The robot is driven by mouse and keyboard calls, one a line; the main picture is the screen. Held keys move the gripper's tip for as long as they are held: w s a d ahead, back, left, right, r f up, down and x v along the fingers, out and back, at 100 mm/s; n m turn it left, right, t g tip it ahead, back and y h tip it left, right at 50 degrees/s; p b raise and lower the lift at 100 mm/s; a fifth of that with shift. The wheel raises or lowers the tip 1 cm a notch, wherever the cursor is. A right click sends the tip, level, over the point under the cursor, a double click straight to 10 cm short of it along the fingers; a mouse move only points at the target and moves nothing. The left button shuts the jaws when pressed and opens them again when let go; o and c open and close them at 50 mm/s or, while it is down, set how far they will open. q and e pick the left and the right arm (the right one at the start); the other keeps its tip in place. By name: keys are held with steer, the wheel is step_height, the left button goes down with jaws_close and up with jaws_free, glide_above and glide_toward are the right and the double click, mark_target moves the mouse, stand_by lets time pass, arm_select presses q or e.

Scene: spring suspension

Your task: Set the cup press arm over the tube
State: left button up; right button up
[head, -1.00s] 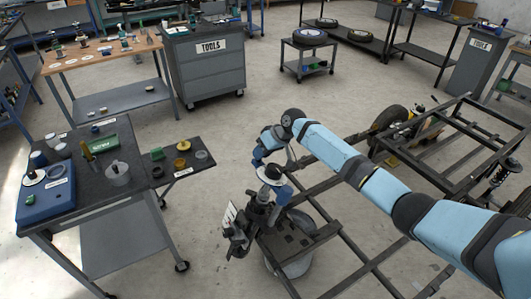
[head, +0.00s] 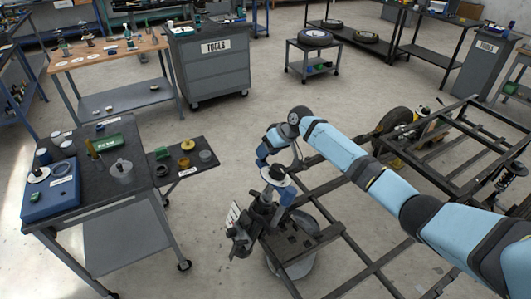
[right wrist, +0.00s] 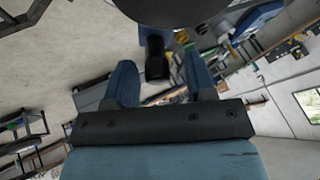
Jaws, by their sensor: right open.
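In the head view a dark press-like fixture (head: 262,213) stands on the near corner of the black vehicle frame. A pale round disc or cup (head: 274,177) with a dark top sits above it. My right gripper (head: 279,189) is right at this disc, its blue fingers apart. In the right wrist view, my right gripper (right wrist: 161,82) has a finger on each side of a black cylindrical post (right wrist: 157,56) below a large dark disc (right wrist: 155,8). I cannot tell whether the fingers touch the post. The tube and press arm cannot be told apart clearly. My left gripper is out of view.
The black vehicle frame (head: 350,238) extends to the right beneath my right arm. A grey workbench (head: 98,175) at left carries a blue tray (head: 48,203) and small parts. A side shelf (head: 178,172) holds cups. Open floor lies behind the fixture.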

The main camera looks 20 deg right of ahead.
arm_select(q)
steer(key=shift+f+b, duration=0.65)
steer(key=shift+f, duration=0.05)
arm_select(e)
steer(key=v, duration=1.2)
steer(key=shift+r, duration=0.3)
steer(key=shift+s, duration=0.15)
steer(key=shift+d, duration=0.1)
